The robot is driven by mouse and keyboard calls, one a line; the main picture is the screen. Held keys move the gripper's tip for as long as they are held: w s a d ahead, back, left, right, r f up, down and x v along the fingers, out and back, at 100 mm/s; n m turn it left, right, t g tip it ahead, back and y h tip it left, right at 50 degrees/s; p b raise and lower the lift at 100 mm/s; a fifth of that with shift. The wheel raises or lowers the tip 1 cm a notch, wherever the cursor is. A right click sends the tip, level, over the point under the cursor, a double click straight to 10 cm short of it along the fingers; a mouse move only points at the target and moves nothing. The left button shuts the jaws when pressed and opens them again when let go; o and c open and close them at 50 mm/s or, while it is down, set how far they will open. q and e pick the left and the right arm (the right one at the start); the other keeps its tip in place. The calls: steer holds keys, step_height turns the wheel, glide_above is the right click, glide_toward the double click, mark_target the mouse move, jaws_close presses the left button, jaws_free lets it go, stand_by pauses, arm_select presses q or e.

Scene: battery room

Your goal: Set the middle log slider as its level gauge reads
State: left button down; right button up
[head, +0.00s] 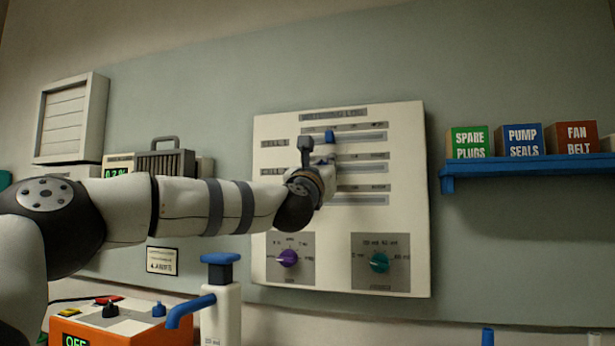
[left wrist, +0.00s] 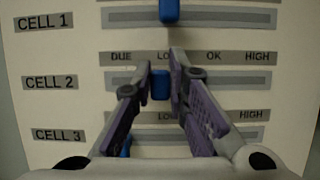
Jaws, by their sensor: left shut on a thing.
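The white log panel (head: 410,220) hangs on the wall with three slider rows. In the left wrist view, the middle row, CELL 2 (left wrist: 50,83), has a blue knob (left wrist: 159,85) under the LOW mark of a DUE, LOW, OK, HIGH scale. My left gripper (left wrist: 161,65) is shut on this knob, one finger on each side. The CELL 1 knob (left wrist: 169,11) sits above, a little further right. The CELL 3 knob (left wrist: 125,149) is lower left, partly hidden by a finger. In the head view my wrist covers part of the rows. My right gripper is out of view.
A purple dial (head: 288,258) and a green dial (head: 379,262) are low on the panel. A blue shelf (head: 520,170) with labelled boxes is at the right. An orange box (head: 130,337) and a white pump bottle with a blue top (head: 220,300) stand below my left arm.

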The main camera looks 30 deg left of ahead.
arm_select(q)
steer(key=shift+w+d+f, duration=0.2)
steer(key=shift+d+f, duration=0.1)
steer(key=shift+d, duration=0.2)
steer(key=c, duration=1.7)
jaws_free()
steer(key=shift+o, duration=0.7)
steer(key=shift+s+r, duration=0.15)
steer(key=v, duration=1.2)
